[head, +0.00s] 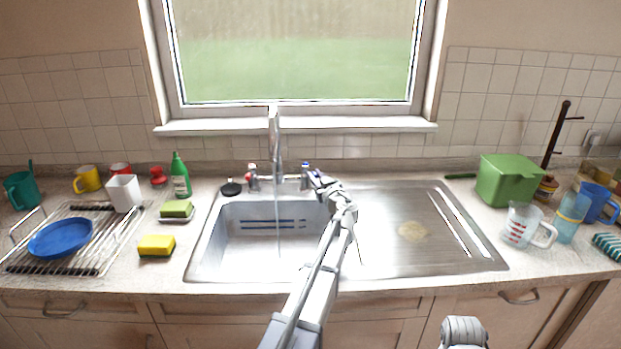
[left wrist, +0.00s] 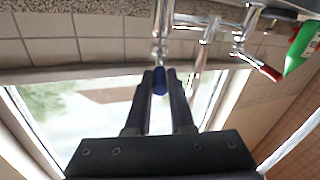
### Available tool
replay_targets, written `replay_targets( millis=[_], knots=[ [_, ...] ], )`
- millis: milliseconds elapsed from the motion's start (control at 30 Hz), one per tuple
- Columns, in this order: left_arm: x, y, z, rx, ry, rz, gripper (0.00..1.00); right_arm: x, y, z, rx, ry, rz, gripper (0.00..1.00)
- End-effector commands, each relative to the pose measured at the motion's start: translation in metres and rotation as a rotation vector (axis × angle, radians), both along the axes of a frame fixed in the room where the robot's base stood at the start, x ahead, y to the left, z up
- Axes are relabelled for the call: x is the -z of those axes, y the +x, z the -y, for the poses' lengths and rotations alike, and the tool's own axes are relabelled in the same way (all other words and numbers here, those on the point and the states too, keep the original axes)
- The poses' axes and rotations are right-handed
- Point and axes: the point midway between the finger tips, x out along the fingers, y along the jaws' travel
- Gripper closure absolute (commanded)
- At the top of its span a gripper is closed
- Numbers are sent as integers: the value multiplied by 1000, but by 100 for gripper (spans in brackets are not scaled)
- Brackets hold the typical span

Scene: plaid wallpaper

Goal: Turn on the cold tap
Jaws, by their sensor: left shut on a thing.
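The cold tap (head: 304,180) has a blue-marked top and stands behind the sink, right of the spout. In the left wrist view its blue handle (left wrist: 160,84) lies between my fingers. My left gripper (head: 316,178) is at this tap, shut on the blue handle. A thin stream of water runs from the tall chrome spout (head: 275,140) into the sink basin (head: 240,262). The red-marked tap (head: 252,180) stands left of the spout, and its red lever (left wrist: 269,74) shows in the left wrist view.
Left of the sink are a green bottle (head: 180,176), sponges (head: 156,246) and a dish rack (head: 118,255). A green box (head: 512,180) and a measuring jug (head: 522,224) stand right of the drainer (head: 400,260). The drainer is mostly clear.

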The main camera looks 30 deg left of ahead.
Motion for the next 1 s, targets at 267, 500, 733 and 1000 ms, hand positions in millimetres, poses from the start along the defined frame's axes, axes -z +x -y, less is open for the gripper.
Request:
replay_targets(
  millis=[267,500,733,1000],
  knots=[
    [-1,5,3,-54,2,-1,100,0,0,0,0,0,0,50],
    [-1,4,3,-52,3,0,76,0,0,0,0,0,0,50],
    [0,4,3,-51,2,0,50,0,0,0,0,0,0,50],
    [0,4,4,-51,2,0,49,0,0,0,0,0,0,50]
  ],
)
